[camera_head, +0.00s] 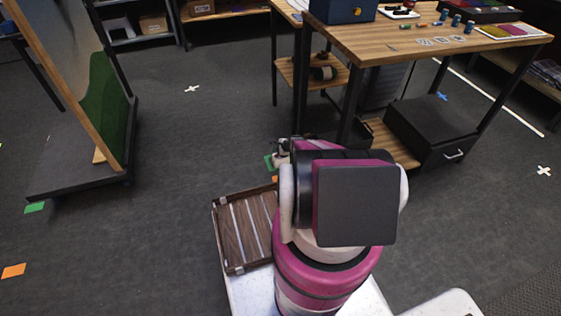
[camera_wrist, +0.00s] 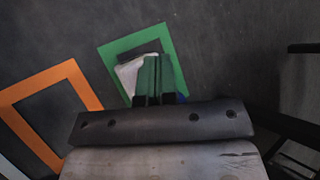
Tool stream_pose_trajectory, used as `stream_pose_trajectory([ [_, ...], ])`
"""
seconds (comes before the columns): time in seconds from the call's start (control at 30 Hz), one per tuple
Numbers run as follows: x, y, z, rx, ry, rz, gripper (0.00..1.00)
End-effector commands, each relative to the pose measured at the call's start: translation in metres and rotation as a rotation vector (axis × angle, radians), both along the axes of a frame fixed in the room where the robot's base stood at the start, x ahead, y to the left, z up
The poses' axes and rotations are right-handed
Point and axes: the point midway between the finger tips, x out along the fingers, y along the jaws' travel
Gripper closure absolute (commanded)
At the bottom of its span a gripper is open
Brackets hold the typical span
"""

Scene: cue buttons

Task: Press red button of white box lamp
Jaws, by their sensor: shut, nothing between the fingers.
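My gripper (camera_wrist: 153,68) is shut and empty, with its green fingers side by side in the wrist view. A pale, whitish object (camera_wrist: 128,74) shows just left of the fingers, inside a green square outline on the floor. The fingers hide part of it, so I cannot tell whether it is the white box lamp or whether they touch it. No red button of a lamp can be made out in either view. In the head view my arm hides most of the gripper area.
A wooden table (camera_head: 440,44) with a blue box (camera_head: 345,10) and small items stands at the back right. A black drawer box (camera_head: 430,130) sits below it. A wheeled board (camera_head: 85,175) stands left. An orange outline (camera_wrist: 75,78) lies left of the green one (camera_wrist: 112,52). Floor between is clear.

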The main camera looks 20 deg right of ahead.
Motion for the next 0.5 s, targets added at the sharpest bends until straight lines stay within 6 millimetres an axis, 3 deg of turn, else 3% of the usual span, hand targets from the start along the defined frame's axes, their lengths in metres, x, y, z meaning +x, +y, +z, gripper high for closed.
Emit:
stream_pose_trajectory([
  [0.5,-0.001,0.000,0.046,-0.001,0.000,0.001,1.00],
])
